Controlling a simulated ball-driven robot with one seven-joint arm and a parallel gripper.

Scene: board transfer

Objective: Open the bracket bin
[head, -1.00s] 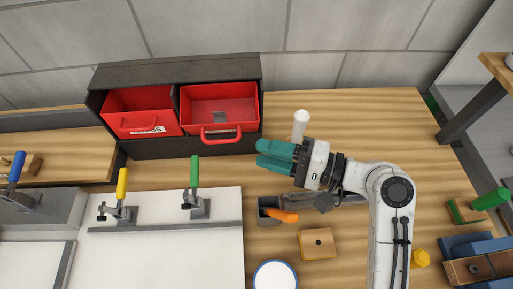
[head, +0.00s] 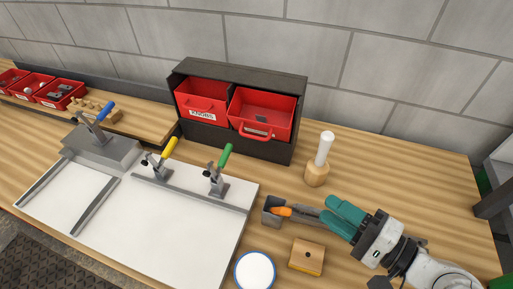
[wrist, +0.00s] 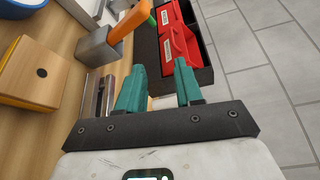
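A dark two-bay cabinet (head: 240,146) stands against the wall with two red bins. The left bin (head: 202,97) is labelled KNOBS. The right bin (head: 262,112) appears pulled forward, its inside showing a small grey piece (head: 261,119) and its red handle (head: 256,133) sticking out in front; its label is too small to read. I take this right bin for the bracket bin. My gripper (head: 338,215) is in front and to the right of the cabinet, apart from both bins. In the wrist view its teal fingers (wrist: 158,78) are spread, with nothing clearly held.
A wooden block (head: 306,258) and green-handled clamp (head: 219,172) are nearby.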

